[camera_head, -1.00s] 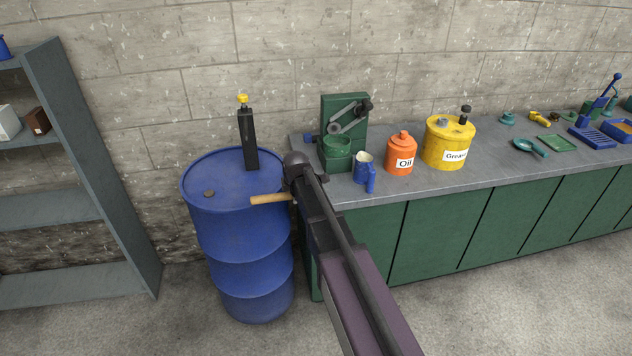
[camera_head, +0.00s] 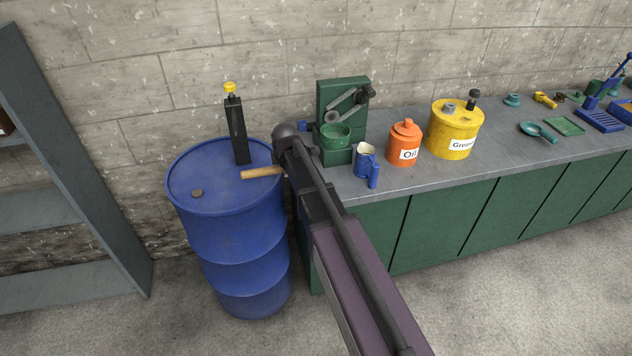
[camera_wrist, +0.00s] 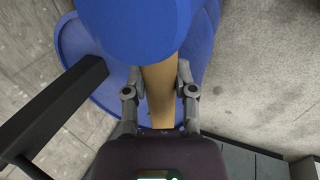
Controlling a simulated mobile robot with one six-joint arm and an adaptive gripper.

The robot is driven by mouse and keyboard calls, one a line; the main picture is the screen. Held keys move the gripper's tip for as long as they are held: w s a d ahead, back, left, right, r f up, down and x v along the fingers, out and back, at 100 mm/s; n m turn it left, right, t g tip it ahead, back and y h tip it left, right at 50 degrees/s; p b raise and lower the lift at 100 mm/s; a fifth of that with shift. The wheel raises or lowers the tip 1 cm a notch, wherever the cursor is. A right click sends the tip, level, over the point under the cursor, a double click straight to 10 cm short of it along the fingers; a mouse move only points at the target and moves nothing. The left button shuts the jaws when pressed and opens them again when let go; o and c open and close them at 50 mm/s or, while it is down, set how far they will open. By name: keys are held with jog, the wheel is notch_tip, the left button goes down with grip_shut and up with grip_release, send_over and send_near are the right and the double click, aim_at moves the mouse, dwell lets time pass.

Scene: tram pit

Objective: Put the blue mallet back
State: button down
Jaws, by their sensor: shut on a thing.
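The blue mallet (camera_wrist: 135,30) shows in the wrist view, with its blue head close to the camera at the top and its wooden handle running down between the fingers. My gripper (camera_wrist: 161,80) is shut on that handle. In the head view, the handle (camera_head: 262,173) sticks out to the left of my arm's end and overlaps the right part of the blue drum's top. The mallet's blue head cannot be made out there. Whether the mallet touches the drum cannot be told.
A blue drum (camera_head: 225,225) carries an upright black post with a yellow knob (camera_head: 236,130). A grey shelf (camera_head: 85,165) stands at left. The grey-topped bench (camera_head: 400,183) holds a green machine (camera_head: 340,105), blue jug (camera_head: 365,160), oil can (camera_head: 404,145) and yellow grease can (camera_head: 452,130).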

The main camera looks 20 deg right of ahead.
jog(key=shift+w, duration=0.1)
dwell(0.3)
jog(key=shift+w+d+r, duration=0.1)
jog(key=shift+d+r, duration=0.05)
jog(key=d+p, duration=0.1)
jog(key=d, duration=0.1)
jog(key=w+d+r, duration=0.1)
jog(key=d, duration=0.1)
jog(key=w+d+r+p, duration=0.1)
jog(key=d, duration=0.1)
jog(key=shift+r+p, duration=0.2)
jog(key=shift+p, duration=0.15)
jog(key=shift+f, duration=0.15)
notch_tip(320, 180, down, 5)
jog(key=b, duration=0.5)
notch_tip(320, 180, down, 4)
jog(key=b, duration=0.4)
jog(key=shift+f+b, duration=0.2)
jog(key=shift+b, duration=0.15)
dwell(0.3)
